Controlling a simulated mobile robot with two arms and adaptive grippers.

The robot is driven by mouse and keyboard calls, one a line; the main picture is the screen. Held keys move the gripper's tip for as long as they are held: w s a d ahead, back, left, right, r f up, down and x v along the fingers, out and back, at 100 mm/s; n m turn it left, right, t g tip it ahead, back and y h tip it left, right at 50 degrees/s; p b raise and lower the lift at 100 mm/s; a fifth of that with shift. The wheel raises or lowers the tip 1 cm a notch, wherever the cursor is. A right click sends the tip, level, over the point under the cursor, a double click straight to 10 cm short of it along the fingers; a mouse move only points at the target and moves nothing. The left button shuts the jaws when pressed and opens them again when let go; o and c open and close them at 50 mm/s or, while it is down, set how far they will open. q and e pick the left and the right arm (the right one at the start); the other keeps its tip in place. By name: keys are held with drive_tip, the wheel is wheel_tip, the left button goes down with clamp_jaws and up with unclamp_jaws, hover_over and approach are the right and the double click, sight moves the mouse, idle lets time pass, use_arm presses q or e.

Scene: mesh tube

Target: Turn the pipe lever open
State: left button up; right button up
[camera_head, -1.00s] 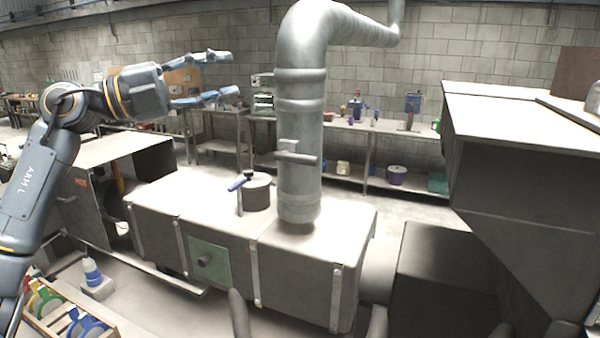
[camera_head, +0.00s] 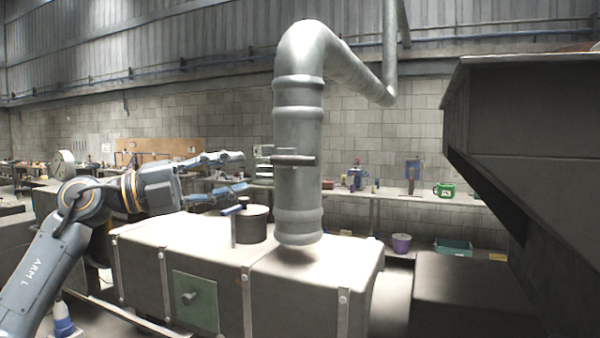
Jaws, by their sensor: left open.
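A thick grey metal pipe (camera_head: 298,205) rises from a long box-shaped metal unit (camera_head: 310,270) and bends to the right at the top. The pipe lever (camera_head: 296,161) is a short grey bar lying about level across the front of the pipe. My left gripper (camera_head: 243,171) is left of the pipe, at about the lever's height in the picture. Its two fingers are spread, point right, and have nothing between them. A gap shows between the fingertips and the lever; depth is hard to judge. My right gripper is out of view.
A short cylinder (camera_head: 252,222) with a blue handle stands on the unit, below my left fingers. A large dark hopper-like body (camera_head: 530,130) fills the right side. A workbench (camera_head: 395,196) with small items stands along the back wall.

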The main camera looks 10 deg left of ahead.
sight(294, 161)
use_arm(q)
drive_tip(key=p+x, duration=0.3)
drive_tip(key=x, duration=0.8)
drive_tip(key=shift+w+d+r+p, duration=0.1)
drive_tip(key=shift+d+r+p, duration=0.1)
drive_tip(key=shift+p, duration=0.15)
drive_tip(key=shift+w+d, duration=0.45)
drive_tip(key=shift+d, duration=0.1)
drive_tip(key=shift+c, duration=0.4)
clamp_jaws()
